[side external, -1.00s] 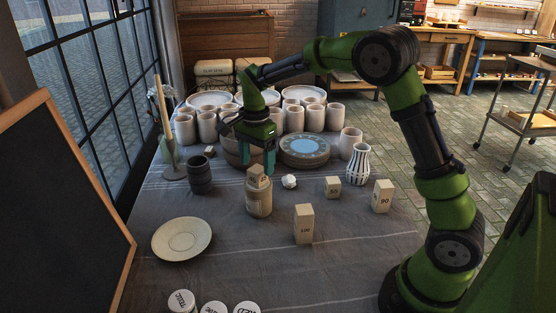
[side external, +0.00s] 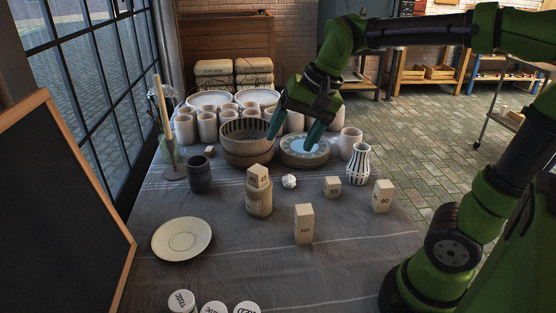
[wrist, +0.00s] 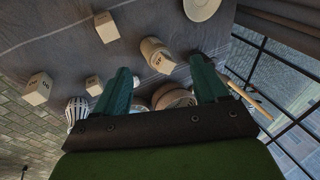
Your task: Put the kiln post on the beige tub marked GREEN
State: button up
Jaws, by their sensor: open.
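A pale kiln post (side external: 258,176), a block with a number on it, sits tilted or turned on top of a beige tub (side external: 259,202). In the wrist view the post (wrist: 162,62) and the tub (wrist: 150,46) show beyond my fingers. The marking on the tub is too small to read. My gripper (side external: 294,131) is open and empty, above and behind the tub, over the bowl and plate area. Its two teal fingers are spread wide apart in the wrist view (wrist: 160,70), with nothing between them.
Other numbered blocks stand on the cloth: a tall one (side external: 304,224), one marked 90 (side external: 383,196) and a small one (side external: 333,187). A striped vase (side external: 358,165), white faceted object (side external: 289,181), striped bowl (side external: 247,151), dark cup (side external: 200,174) and cream plate (side external: 181,239) stand around.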

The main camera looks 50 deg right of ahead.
jog(key=s+a+f+n+t, duration=0.2)
jog(key=s+n, duration=0.3)
jog(key=s, duration=0.3)
jog(key=shift+s+f+t, duration=0.35)
jog(key=shift+f+t, duration=0.15)
jog(key=shift+f, duration=0.1)
